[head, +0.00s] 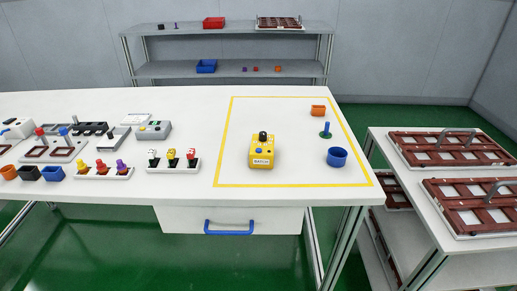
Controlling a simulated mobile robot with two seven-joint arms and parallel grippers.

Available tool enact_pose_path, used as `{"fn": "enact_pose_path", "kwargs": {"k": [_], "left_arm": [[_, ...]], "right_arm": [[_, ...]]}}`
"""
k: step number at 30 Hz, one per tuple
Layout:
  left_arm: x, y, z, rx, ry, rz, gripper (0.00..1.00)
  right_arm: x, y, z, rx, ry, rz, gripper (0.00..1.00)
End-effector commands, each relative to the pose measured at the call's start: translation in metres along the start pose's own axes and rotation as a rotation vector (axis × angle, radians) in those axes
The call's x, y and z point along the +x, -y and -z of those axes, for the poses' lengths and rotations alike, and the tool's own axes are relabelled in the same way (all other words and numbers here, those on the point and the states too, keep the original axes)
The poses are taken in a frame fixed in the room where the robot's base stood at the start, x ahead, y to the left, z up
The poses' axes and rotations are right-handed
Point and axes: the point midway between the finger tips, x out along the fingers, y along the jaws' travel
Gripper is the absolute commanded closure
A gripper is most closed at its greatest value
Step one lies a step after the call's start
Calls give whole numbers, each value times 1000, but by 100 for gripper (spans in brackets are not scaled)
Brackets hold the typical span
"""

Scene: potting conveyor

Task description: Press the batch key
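A yellow box (262,152) labelled "BATCH" stands on the white table (205,112), inside an area outlined in yellow. It has a black knob (263,136) on top and a small blue spot (258,150) and another small mark near its front edge. I cannot tell which of these parts is the batch key. Neither of my grippers shows in the head view.
A blue cup (337,157), an orange pot (318,110) and a green-based blue peg (325,131) stand right of the box. Several coloured parts and holders (173,165) fill the table's left. A side bench (430,200) carries brown trays. A shelf (228,72) stands behind.

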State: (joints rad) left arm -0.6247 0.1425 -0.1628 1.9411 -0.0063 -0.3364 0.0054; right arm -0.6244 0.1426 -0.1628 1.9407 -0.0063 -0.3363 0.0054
Motion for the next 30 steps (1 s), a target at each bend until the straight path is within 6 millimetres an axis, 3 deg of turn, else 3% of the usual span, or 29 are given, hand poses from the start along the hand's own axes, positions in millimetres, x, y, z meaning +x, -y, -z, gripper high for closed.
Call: {"fn": "enact_pose_path", "kwargs": {"k": [2,15,30], "left_arm": [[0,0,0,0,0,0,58],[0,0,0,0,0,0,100],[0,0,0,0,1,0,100]], "right_arm": [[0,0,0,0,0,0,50],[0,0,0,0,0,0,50],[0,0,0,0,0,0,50]]}}
